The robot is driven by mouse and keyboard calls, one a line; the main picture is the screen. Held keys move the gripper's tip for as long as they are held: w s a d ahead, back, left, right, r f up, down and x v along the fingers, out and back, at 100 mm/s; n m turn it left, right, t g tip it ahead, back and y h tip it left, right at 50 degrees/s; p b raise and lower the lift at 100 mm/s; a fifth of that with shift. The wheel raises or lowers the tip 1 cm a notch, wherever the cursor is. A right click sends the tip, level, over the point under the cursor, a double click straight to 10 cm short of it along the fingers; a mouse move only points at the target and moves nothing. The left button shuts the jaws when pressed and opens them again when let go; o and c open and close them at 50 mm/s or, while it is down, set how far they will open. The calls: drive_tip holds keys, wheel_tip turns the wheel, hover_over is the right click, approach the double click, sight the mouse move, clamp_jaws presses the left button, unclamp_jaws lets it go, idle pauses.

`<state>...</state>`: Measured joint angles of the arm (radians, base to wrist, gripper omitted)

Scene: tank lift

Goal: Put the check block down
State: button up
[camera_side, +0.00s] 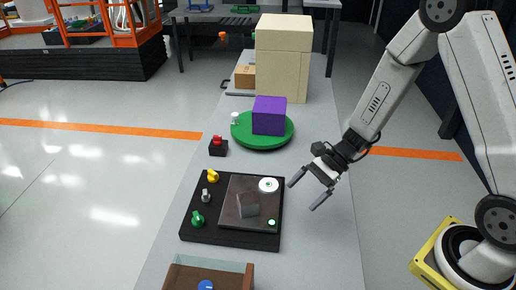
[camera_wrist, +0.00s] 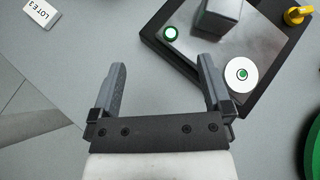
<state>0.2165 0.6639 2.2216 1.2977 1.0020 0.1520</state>
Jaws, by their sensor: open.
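A grey check block (camera_side: 248,204) stands on the dark plate (camera_side: 235,189) of a black panel (camera_side: 190,226). In the wrist view the block (camera_wrist: 220,14) is at the top edge, partly cut off, on the shiny plate. My gripper (camera_side: 302,196) is open and empty, to the right of the panel and apart from the block. In the wrist view my gripper (camera_wrist: 163,72) has its two fingers wide apart over bare grey table, with the panel beyond the right finger.
The panel carries a yellow knob (camera_side: 212,176), a green knob (camera_side: 197,218) and a white disc (camera_side: 268,185). Behind it are a red button box (camera_side: 218,147), a purple block (camera_side: 269,113) on a green turntable (camera_side: 262,146) and a beige box (camera_side: 284,55). A wooden tray (camera_side: 207,275) is in front.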

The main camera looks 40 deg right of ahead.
drive_tip(key=s+d+r+n+t+h, duration=0.1)
drive_tip(key=s+d+r+n+h, duration=0.5)
drive_tip(key=n+h, duration=0.5)
drive_tip(key=shift+d+r+n, duration=0.45)
drive_tip(key=shift+d+n, duration=0.15)
drive_tip(key=shift+n, duration=2.7)
